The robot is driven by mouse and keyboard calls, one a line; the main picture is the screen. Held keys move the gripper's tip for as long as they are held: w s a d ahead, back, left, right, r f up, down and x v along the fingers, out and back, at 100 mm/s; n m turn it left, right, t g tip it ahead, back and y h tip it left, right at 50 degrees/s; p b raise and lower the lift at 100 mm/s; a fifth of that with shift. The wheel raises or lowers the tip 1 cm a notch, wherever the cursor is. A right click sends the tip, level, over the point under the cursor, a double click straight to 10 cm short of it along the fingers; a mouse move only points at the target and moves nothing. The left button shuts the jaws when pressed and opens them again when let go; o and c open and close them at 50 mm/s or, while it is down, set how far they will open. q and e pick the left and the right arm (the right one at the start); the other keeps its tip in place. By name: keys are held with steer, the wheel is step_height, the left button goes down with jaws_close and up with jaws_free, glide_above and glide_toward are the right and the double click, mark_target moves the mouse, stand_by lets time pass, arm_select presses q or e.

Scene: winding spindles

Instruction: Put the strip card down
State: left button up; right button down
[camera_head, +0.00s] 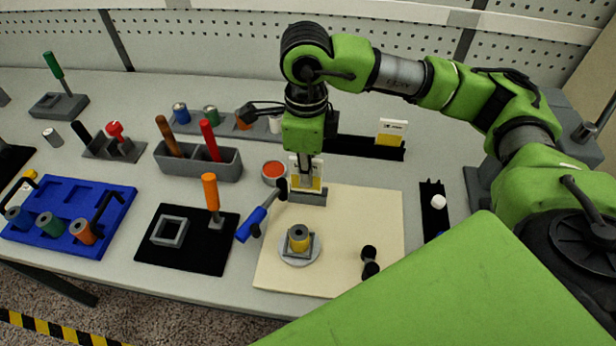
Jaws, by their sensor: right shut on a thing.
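The strip card (317,184), white and yellow, is upright in the camera_head view, at the back left of the beige board. Its lower edge is at a small grey block-like holder (307,198); I cannot tell whether it is fully seated in it. My right gripper (305,172) reaches down from above and is shut on the card, hiding part of its face. A similar white and yellow card (391,132) stands in a long black rack (345,146) behind. My left gripper is not in view.
On the beige board (350,210) a yellow spool (299,238) sits on a round plate, with a black dumbbell-shaped piece (370,262) to its right. A blue-handled tool (256,221) leans across the board's left edge. A red-topped tin (273,171) stands close left of the gripper.

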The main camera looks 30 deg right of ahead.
steer(key=shift+w+d+f, duration=0.2)
steer(key=shift+f, duration=0.05)
step_height(320, 180, down, 3)
steer(key=shift+w+d+f+p, duration=0.1)
steer(key=shift+d+p, duration=0.05)
steer(key=shift+p, duration=0.8)
steer(key=shift+f, duration=0.2)
steer(key=shift+f, duration=0.1)
steer(key=shift+f+b, duration=0.15)
steer(key=shift+b, duration=0.2)
steer(key=c, duration=2.2)
jaws_free()
